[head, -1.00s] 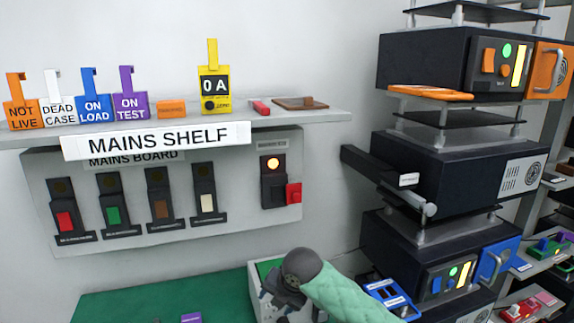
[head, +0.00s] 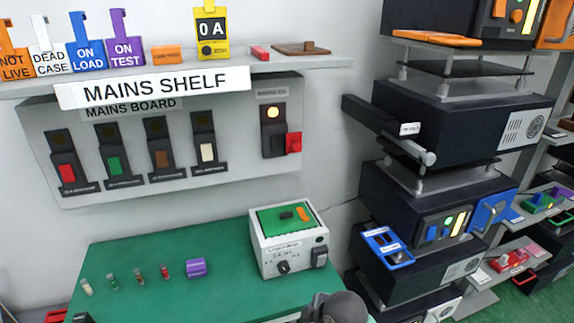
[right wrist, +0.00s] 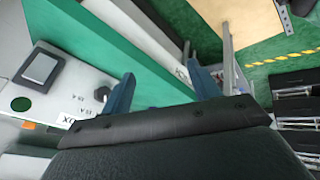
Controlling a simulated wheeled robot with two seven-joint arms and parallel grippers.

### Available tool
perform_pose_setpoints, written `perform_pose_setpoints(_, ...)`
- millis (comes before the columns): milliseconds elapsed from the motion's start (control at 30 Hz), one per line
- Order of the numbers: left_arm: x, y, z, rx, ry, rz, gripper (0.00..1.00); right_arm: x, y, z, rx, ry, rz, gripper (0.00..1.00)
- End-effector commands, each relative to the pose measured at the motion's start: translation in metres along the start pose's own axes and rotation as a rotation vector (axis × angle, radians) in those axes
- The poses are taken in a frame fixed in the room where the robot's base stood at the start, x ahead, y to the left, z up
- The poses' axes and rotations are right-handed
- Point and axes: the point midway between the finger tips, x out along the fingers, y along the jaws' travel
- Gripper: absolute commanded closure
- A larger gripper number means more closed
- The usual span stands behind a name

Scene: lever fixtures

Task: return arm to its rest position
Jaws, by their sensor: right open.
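My right gripper (right wrist: 162,92) shows in the right wrist view with its two blue-grey fingers spread apart and nothing between them. In the head view only a dark rounded part of my right arm shows at the bottom edge; its fingers are out of the picture. My left gripper is not in view. The load box (head: 287,249), pale with a green top, stands on the green bench (head: 190,295). Its side also shows close by at the left of the right wrist view (right wrist: 75,75).
The mains shelf (head: 300,62) holds several coloured tags and a yellow meter (head: 211,32). The mains board (head: 232,185) with lever switches hangs below it. A stack of dark units (head: 465,115) stands at right.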

Motion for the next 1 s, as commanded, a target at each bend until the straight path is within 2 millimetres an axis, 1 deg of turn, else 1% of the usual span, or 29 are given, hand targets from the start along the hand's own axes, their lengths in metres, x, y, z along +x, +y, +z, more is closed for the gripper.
perform_pose_setpoints(33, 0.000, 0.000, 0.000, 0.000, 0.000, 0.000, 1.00, -0.001, -0.012, 0.011, 0.070, -0.009, -0.002, 0.39)
perform_pose_setpoints(267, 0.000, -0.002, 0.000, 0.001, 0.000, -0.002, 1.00, -0.011, -0.052, 0.062, 0.397, -0.075, 0.022, 0.39)
perform_pose_setpoints(500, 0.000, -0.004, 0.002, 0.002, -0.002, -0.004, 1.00, -0.029, -0.097, 0.120, 0.726, -0.166, 0.066, 0.39)
perform_pose_setpoints(600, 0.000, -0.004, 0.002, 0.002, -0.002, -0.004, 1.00, -0.038, -0.112, 0.139, 0.829, -0.199, 0.087, 0.39)
perform_pose_setpoints(800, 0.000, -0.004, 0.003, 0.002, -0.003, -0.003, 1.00, -0.050, -0.133, 0.163, 0.965, -0.247, 0.119, 0.39)
perform_pose_setpoints(1000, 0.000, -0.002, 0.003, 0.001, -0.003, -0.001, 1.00, -0.060, -0.149, 0.182, 1.062, -0.284, 0.147, 0.39)
